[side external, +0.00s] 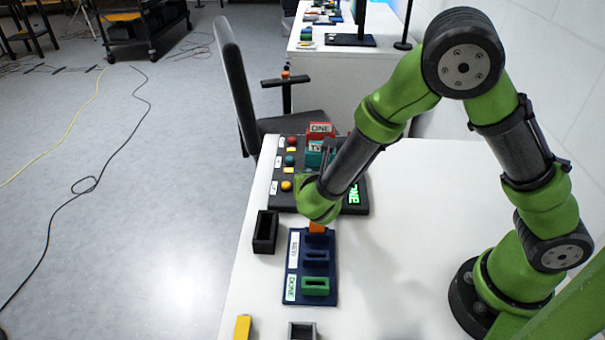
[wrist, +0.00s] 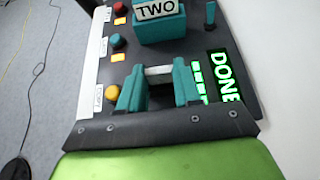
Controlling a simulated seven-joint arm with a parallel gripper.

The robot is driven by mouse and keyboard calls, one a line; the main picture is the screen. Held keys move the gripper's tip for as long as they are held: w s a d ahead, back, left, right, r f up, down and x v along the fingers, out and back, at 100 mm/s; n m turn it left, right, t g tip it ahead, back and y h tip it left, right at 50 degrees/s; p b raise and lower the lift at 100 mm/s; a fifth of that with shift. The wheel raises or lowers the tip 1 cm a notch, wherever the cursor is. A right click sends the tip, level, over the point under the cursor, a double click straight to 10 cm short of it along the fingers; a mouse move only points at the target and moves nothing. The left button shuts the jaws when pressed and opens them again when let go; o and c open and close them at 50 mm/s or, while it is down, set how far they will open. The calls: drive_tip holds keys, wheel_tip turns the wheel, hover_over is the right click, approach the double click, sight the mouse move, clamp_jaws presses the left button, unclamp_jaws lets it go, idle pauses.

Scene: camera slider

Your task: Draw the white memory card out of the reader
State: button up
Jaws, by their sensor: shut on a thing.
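My gripper (wrist: 159,80) shows in the wrist view with two teal fingers, shut on a small white piece, which looks like the white memory card (wrist: 158,71). The fingers are over the dark console (wrist: 225,75), between its buttons and the lit green DONE display (wrist: 224,76). What is below the card is hidden, so I cannot tell whether it is in a reader slot. A teal block marked TWO (wrist: 158,22) stands just beyond the fingers. In the side external view a red block marked ONE (side external: 320,129) stands behind it, and my wrist hides the fingers.
A blue rack (side external: 293,262) with orange (side external: 317,228), blue and green (side external: 315,286) holders lies in front of the console. A black open box (side external: 265,232) stands to its left. A yellow block (side external: 243,327) and grey box (side external: 302,331) are nearer.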

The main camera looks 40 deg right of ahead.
clamp_jaws()
drive_tip(key=shift+o, duration=0.6)
unclamp_jaws()
clamp_jaws()
drive_tip(key=shift+r, duration=0.3)
drive_tip(key=shift+r, duration=2.7)
